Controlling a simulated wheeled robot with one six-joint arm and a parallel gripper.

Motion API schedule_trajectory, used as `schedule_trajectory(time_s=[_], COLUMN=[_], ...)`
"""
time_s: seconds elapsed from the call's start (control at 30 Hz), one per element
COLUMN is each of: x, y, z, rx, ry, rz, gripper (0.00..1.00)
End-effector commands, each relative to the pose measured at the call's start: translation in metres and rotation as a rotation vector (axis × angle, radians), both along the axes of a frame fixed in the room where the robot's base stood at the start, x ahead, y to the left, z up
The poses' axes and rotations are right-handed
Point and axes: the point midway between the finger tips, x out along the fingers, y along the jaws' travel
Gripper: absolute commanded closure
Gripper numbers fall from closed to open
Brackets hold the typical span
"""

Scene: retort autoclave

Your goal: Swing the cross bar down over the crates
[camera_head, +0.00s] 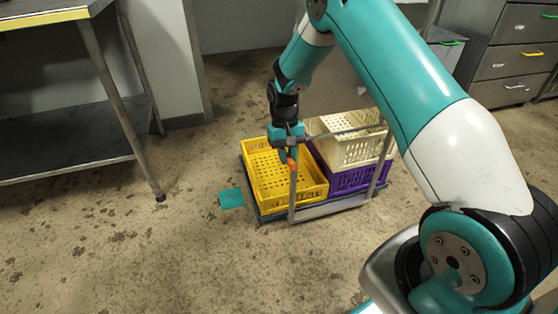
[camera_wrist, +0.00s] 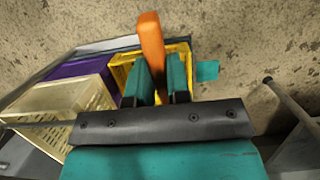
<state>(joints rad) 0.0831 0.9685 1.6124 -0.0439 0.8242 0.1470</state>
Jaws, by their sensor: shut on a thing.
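My gripper (camera_head: 288,153) points down above the yellow crate (camera_head: 262,195) and is shut on an orange grip (camera_head: 292,165). In the wrist view the orange grip (camera_wrist: 150,45) stands up between my two teal fingers (camera_wrist: 155,85). A thin grey bar (camera_head: 345,131) runs to the right from beside my gripper, at about the height of the upper crate. I take it for the cross bar; its end near my gripper is partly hidden. A cream crate (camera_head: 350,150) sits on a purple crate (camera_head: 350,182) beside the yellow one.
The crates stand on a low grey-blue platform (camera_head: 255,213) with upright metal posts (camera_head: 292,200). A teal floor patch (camera_head: 231,198) lies to its left. A steel table (camera_head: 75,140) stands at the left, drawers (camera_head: 510,60) at the back right. The floor in front is clear.

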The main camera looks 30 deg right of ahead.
Motion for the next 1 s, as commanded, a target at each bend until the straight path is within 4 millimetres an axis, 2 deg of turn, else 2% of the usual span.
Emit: schedule_trajectory(time_s=[0.27, 0.3, 0.4, 0.67, 0.77, 0.87, 1.0], x=[0.002, 0.002, 0.002, 0.001, 0.001, 0.002, 0.002], y=[0.0, 0.0, 0.0, 0.0, 0.0, 0.001, 0.001], z=[0.003, 0.003, 0.002, 0.002, 0.008, 0.023, 0.057], rx=[0.004, 0.003, 0.003, 0.002, 0.002, 0.002, 0.001], ry=[-0.008, -0.008, -0.007, -0.003, -0.004, -0.005, -0.007], rz=[0.003, 0.003, 0.002, 0.0, 0.001, 0.002, 0.002], gripper=[1.0, 0.76, 0.57, 0.57, 0.57, 0.57, 0.57])
